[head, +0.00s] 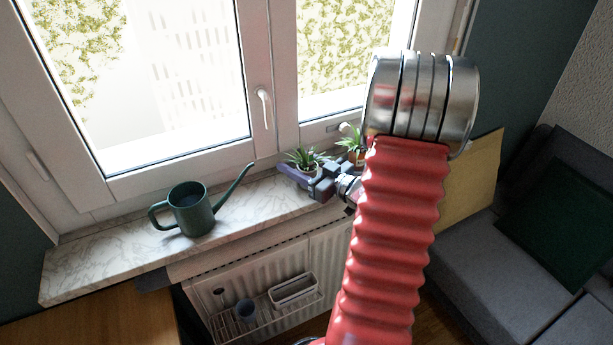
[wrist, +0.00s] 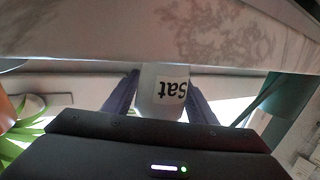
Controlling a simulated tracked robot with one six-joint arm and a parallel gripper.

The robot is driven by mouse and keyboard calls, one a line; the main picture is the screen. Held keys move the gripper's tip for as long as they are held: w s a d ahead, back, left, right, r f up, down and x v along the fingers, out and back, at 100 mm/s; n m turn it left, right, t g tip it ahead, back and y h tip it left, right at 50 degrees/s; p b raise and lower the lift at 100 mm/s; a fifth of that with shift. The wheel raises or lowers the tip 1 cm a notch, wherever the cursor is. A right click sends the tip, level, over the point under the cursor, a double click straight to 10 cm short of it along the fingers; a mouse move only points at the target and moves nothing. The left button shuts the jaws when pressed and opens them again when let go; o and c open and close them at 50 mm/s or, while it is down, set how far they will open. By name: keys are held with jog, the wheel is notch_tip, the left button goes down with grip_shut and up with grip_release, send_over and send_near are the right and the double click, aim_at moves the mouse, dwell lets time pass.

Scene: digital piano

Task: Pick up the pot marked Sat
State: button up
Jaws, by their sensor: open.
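The white pot marked Sat (wrist: 162,92) shows upside down in the wrist view, its black lettering on a white label. My gripper (wrist: 160,98) is open, with one dark finger on each side of the pot. I cannot tell whether either finger touches it. In the head view my gripper (head: 308,180) is at the sill, beside a spiky green plant (head: 304,157). The pot below that plant is mostly hidden by my gripper.
A dark green watering can (head: 191,210) stands left on the marble sill (head: 95,258). It also shows in the wrist view (wrist: 287,95). A second plant (head: 352,138) stands close on the right, partly behind my arm. A window handle (head: 264,105) is above.

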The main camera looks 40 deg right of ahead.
jog(key=shift+c, duration=0.2)
jog(key=c, duration=0.9)
jog(key=shift+r, duration=0.1)
jog(key=shift+c, duration=0.2)
